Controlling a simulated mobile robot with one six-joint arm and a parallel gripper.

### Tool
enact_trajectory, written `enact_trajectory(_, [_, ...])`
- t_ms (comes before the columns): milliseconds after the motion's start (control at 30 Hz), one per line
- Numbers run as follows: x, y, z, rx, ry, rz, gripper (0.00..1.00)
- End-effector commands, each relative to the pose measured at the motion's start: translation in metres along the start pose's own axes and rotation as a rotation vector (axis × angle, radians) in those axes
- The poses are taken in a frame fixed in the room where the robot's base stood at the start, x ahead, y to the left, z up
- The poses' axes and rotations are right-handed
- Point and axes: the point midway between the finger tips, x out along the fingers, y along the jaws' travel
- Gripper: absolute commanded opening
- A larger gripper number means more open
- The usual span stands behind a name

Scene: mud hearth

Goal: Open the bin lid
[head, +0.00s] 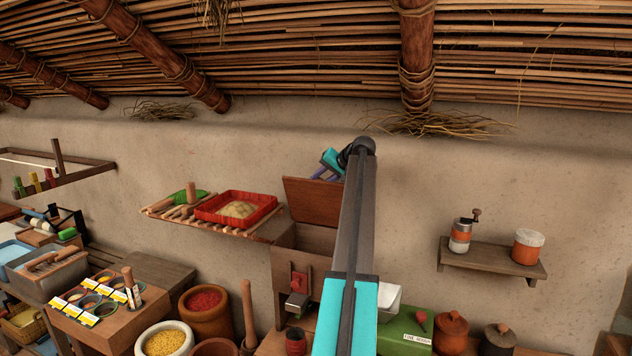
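The wooden bin (301,240) stands against the mud wall near the middle of the head view, with a red piece low on its front. Its brown lid (308,200) is raised and leans up at the back, so the top of the bin is open. My gripper (321,174) is at the upper right of the lid, beside or behind its top edge. My arm hides part of the gripper and the right side of the bin and lid. I cannot tell whether the fingers touch the lid or how far apart they are.
A slatted shelf with a red tray (262,200) is left of the bin. A small wall shelf (490,262) with a grinder and jar is at right. Pots, including a red-filled one (205,325), and a green box (404,335) crowd below.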

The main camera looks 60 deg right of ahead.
Motion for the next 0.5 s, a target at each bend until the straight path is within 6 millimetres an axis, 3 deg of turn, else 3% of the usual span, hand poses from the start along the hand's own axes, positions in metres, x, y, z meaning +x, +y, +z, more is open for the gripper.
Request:
enact_trajectory(33, [-0.0019, 0.0043, -0.0024, -0.004, 0.007, 0.009, 0.30])
enact_trajectory(133, [0.0003, 0.0012, -0.0006, -0.005, 0.003, 0.006, 0.44])
enact_trajectory(500, [0.0028, -0.0049, 0.0032, -0.007, -0.004, 0.000, 0.44])
